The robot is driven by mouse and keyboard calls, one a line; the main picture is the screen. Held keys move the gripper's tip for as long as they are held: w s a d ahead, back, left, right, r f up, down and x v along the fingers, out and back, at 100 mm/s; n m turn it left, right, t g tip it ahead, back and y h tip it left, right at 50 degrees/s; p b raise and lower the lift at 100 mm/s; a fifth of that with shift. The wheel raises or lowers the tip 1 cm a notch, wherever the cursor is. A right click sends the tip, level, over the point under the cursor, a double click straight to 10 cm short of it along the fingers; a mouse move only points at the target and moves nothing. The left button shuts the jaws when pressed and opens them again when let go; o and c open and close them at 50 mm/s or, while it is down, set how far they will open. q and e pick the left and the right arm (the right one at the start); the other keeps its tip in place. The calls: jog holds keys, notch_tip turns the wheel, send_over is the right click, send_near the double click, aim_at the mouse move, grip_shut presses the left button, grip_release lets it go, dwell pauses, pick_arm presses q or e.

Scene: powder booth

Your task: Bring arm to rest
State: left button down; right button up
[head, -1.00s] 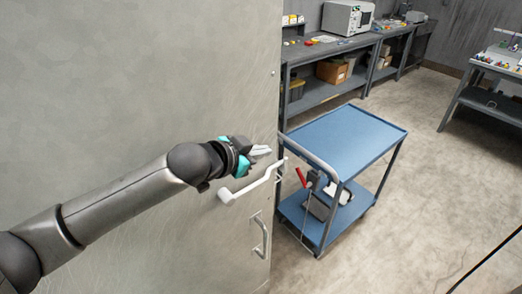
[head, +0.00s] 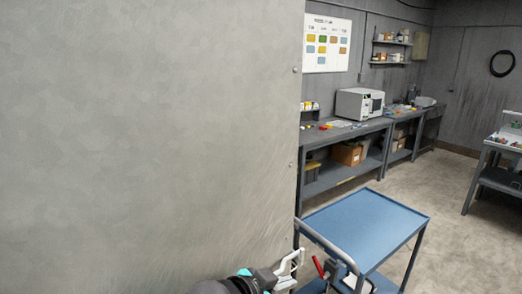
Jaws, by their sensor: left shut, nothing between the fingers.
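My left gripper (head: 266,278) shows at the bottom edge of the head view, dark with teal parts. Its fingers are shut and hold nothing. Most of my left arm is below the picture. A white lever handle (head: 291,262) on the large grey metal door panel (head: 150,130) shows just right of the gripper. In this view the gripper overlaps part of the handle; I cannot tell whether they touch. My right gripper is not in view.
A blue cart (head: 368,225) stands close to the right of the panel edge, with a red-handled tool (head: 318,267) beside its rail. A long grey workbench (head: 345,135) with a white machine (head: 358,104) lines the back wall. Open floor (head: 450,240) lies at the right.

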pick_arm(q)
jog(key=s+a+f+n+g+y, duration=0.2)
jog(key=s+a+f+n+y, duration=0.3)
jog(key=s+a, duration=0.65)
jog(key=s+a+f+n+g+y, duration=0.35)
jog(key=s+a+f, duration=0.35)
jog(key=s+a, duration=0.45)
jog(key=s+d+f+b, duration=0.15)
jog(key=f+b, duration=0.45)
jog(key=f, duration=1.2)
jog(key=s+f+b, duration=0.3)
jog(key=f+b, duration=0.3)
jog(key=f, duration=1.1)
jog(key=s+a+f+g+b, duration=0.1)
jog(key=s+f+b, duration=0.4)
jog(key=f, duration=0.6)
jog(key=s+a+f+g+b, duration=0.1)
jog(key=s+f+b, duration=0.4)
jog(key=s+f, duration=0.4)
notch_tip(320, 180, down, 4)
jog(key=shift+s+a+r+b, duration=0.2)
jog(key=shift+s+b, duration=0.1)
jog(key=shift+b, duration=0.1)
jog(key=shift+h, duration=0.25)
